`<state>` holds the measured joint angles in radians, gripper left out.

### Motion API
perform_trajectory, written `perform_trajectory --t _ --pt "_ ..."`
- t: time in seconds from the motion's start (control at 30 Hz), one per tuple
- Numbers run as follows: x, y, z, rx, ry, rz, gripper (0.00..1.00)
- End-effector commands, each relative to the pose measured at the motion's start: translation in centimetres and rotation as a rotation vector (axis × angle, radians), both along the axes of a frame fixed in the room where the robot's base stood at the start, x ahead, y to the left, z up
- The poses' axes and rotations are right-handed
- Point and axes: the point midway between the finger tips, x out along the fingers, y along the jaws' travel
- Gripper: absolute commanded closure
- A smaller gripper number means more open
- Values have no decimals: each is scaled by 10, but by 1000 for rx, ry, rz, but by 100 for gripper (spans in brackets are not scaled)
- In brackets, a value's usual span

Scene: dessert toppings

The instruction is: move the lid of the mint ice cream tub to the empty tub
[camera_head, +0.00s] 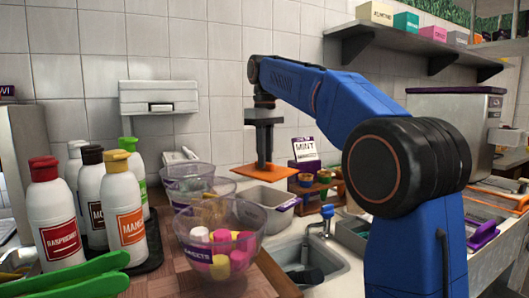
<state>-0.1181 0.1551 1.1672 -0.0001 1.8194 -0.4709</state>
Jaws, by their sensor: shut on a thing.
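My gripper (264,152) points down near the middle of the head view, shut on a flat orange lid (248,171). A purple and white card reading MINT (305,149) stands behind and to the right of the lid. I cannot tell which tub is the mint one.
Clear bowls, one with pink and yellow sweets (220,244), stand on a wooden board (160,278) at left. Sauce bottles (126,210) stand on a dark tray further left. A sink with a blue tap (327,220) lies in front. A shelf with coloured boxes (405,22) hangs at upper right.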

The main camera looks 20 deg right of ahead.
Motion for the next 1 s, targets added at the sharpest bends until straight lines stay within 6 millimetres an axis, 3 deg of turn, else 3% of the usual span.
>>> perform_trajectory --t 1.0 --pt "0 0 -64 0 1 0 100"
